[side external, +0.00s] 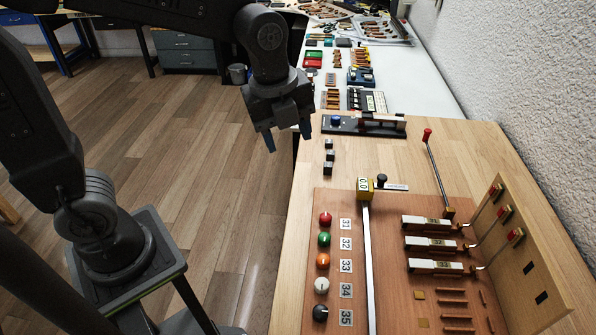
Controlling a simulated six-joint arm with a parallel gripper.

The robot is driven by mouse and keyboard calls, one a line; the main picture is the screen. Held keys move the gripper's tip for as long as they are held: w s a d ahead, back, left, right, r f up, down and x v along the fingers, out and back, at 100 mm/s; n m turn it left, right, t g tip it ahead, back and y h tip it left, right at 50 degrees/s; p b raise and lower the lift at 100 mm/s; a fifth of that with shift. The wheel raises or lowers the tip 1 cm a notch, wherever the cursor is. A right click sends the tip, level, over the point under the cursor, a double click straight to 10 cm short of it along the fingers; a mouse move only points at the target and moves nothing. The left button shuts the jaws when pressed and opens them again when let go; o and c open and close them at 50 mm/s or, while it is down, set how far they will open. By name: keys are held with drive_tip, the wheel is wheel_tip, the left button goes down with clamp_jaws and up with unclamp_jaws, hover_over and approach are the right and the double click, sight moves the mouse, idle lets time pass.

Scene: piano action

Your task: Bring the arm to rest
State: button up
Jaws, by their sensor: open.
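My gripper (288,140) hangs at the end of my black arm, over the floor just left of the wooden table's left edge. Its two blue-tipped fingers point down and stand apart, with nothing between them. It is clear of everything on the table. My arm reaches across the top of the view from the left.
The wooden table (470,150) bears a brown board with coloured knobs (325,239) beside number labels, a metal rail (369,260), and several numbered blocks (431,243). Small black blocks (329,155) stand near the table's left edge. A red-tipped lever (427,135) rises at right. The floor (190,160) is open.

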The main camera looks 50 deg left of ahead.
drive_tip(key=s+a+r+n+t, duration=0.1)
drive_tip(key=s+a+n, duration=0.2)
drive_tip(key=n, duration=0.8)
drive_tip(key=s+a+r+n+t, duration=0.1)
drive_tip(key=s+a+n+t, duration=0.1)
drive_tip(key=s+n, duration=0.6)
drive_tip(key=n, duration=0.3)
drive_tip(key=shift+a, duration=0.4)
